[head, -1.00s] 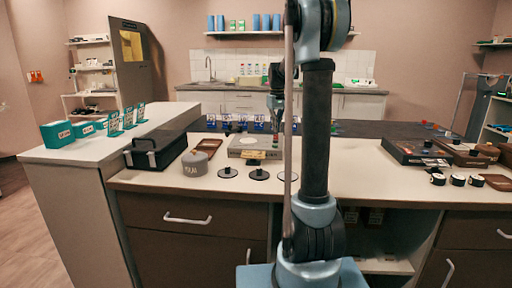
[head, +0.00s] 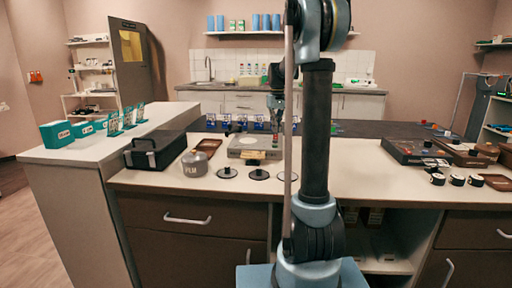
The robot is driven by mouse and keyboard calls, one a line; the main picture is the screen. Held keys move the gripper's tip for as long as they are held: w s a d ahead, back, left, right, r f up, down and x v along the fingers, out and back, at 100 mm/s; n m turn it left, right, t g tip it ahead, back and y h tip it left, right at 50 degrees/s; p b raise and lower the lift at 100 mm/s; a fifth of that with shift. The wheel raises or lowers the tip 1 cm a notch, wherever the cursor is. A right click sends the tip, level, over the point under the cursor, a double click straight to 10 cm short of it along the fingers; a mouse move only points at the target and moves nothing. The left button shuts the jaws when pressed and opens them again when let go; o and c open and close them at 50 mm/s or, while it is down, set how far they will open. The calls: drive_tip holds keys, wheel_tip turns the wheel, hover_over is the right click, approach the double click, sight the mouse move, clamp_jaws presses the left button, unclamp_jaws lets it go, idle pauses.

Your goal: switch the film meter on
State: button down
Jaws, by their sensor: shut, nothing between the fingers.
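A flat grey boxy device (head: 247,141) on the middle counter, behind the black discs, looks like the film meter. Small details sit on its front, but its switch is too small to make out. My gripper (head: 276,138) points down at the right part of this device, with its fingers together and nothing held. I cannot tell whether the fingertips touch the device. My arm hides the counter just right of it.
A grey round tank (head: 194,164) and a black case (head: 155,150) stand to the left. Several black discs lie in front. A brown tray (head: 208,145) lies behind the tank. Dark boxes (head: 415,152) stand at the right. The front counter strip right of my arm is clear.

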drive_tip(key=shift+f, duration=1)
idle(0.7)
drive_tip(key=shift+r, duration=3.5)
